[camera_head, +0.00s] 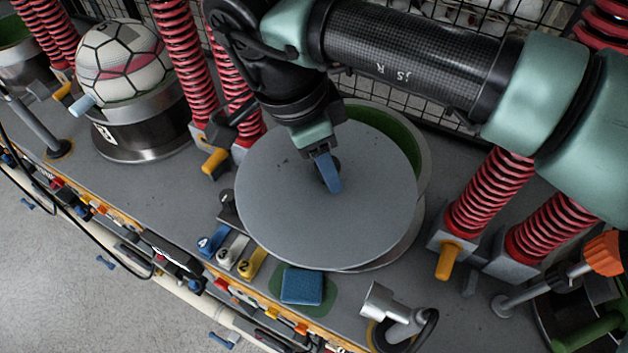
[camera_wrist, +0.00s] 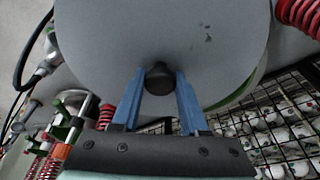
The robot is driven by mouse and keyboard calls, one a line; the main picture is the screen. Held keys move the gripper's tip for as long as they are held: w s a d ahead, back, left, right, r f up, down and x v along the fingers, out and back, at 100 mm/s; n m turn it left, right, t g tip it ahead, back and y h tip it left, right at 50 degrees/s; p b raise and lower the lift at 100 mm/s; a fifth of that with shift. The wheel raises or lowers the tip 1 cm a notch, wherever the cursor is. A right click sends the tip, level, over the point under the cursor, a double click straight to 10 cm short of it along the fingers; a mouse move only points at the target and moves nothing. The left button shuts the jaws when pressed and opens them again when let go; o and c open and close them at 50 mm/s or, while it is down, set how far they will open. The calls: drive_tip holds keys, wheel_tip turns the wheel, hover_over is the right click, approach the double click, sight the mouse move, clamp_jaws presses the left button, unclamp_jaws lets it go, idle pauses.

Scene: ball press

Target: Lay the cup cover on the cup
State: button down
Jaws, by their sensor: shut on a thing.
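The cup cover (camera_head: 300,225) is a large flat grey disc with a small dark knob. In the wrist view the cover (camera_wrist: 130,35) fills the upper part, and its dark knob (camera_wrist: 159,78) sits between the blue fingers. My gripper (camera_head: 331,182) is shut on the knob; it also shows in the wrist view (camera_wrist: 160,90). The cup (camera_head: 415,145) has a grey rim and a green inside. The cover hides most of it and sits off towards the left and front, leaving a green crescent at the back right. I cannot tell whether cover and cup touch.
A ball (camera_head: 122,62) rests in another cup (camera_head: 150,135) at the left. Red springs (camera_head: 490,190) stand on both sides of the covered cup. A blue pad (camera_head: 302,286) and numbered switches (camera_head: 235,250) lie in front. A metal nozzle (camera_head: 392,310) is at front right.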

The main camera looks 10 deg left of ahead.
sight(353, 130)
drive_tip(key=w+d, duration=0.1)
drive_tip(key=w, duration=0.2)
drive_tip(key=w+d, duration=0.1)
drive_tip(key=w, duration=0.2)
drive_tip(key=w+d, duration=0.1)
drive_tip(key=w, duration=0.3)
drive_tip(key=shift+w+d+r, duration=0.1)
drive_tip(key=shift+d, duration=0.05)
drive_tip(key=shift+f+b, duration=0.3)
drive_tip(key=shift+f, duration=0.3)
drive_tip(key=shift+f+b, duration=0.35)
drive_tip(key=shift+f, duration=0.35)
drive_tip(key=shift+f+b, duration=0.6)
drive_tip(key=shift+f, duration=0.4)
drive_tip(key=shift+c, duration=1.7)
unclamp_jaws()
drive_tip(key=shift+f, duration=0.1)
